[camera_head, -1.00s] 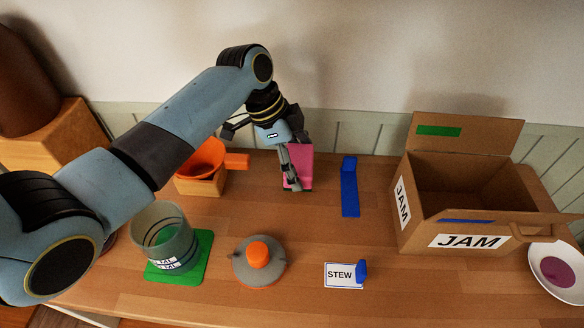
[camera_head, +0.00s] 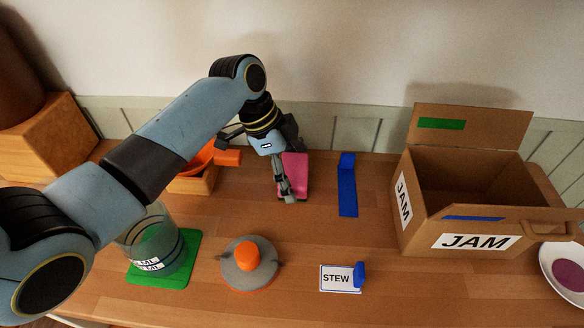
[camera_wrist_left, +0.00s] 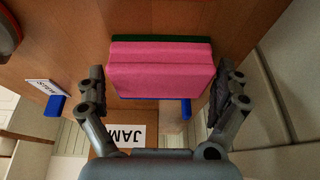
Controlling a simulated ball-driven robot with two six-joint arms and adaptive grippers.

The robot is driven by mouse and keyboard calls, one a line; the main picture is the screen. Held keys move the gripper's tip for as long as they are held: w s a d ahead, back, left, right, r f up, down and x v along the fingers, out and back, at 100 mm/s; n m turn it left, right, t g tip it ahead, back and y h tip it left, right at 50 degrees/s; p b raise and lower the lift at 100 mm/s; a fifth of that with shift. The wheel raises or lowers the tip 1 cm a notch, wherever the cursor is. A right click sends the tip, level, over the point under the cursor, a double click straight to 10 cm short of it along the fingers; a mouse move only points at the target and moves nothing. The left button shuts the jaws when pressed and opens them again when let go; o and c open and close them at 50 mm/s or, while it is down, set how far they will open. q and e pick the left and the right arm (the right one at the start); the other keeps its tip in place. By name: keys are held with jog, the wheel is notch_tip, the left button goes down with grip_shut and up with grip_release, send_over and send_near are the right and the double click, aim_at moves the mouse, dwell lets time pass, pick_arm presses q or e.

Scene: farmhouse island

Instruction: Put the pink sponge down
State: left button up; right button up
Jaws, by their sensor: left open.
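The pink sponge (camera_head: 295,172) stands on the wooden counter left of the blue strip, partly hidden behind my left gripper (camera_head: 285,188). In the left wrist view the sponge (camera_wrist_left: 160,70) is a pink block with a dark green layer along its far edge. It sits between the two spread fingers of my left gripper, with a narrow gap on each side. The left gripper is open, with its fingers low near the counter. My right gripper does not show.
An orange funnel on a wooden block (camera_head: 193,182) stands left of the gripper. A glass jar on a green mat (camera_head: 165,275), a grey lid with orange knob (camera_head: 248,260) and a STEW card (camera_head: 338,278) lie in front. The JAM box (camera_head: 475,215) stands right, past the blue strip (camera_head: 347,188).

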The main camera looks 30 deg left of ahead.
pick_arm(q)
jog(key=shift+r, duration=0.25)
jog(key=v, duration=1.1)
jog(key=shift+r, duration=0.35)
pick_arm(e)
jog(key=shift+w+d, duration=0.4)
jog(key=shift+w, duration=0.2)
pick_arm(q)
jog(key=shift+a, duration=0.15)
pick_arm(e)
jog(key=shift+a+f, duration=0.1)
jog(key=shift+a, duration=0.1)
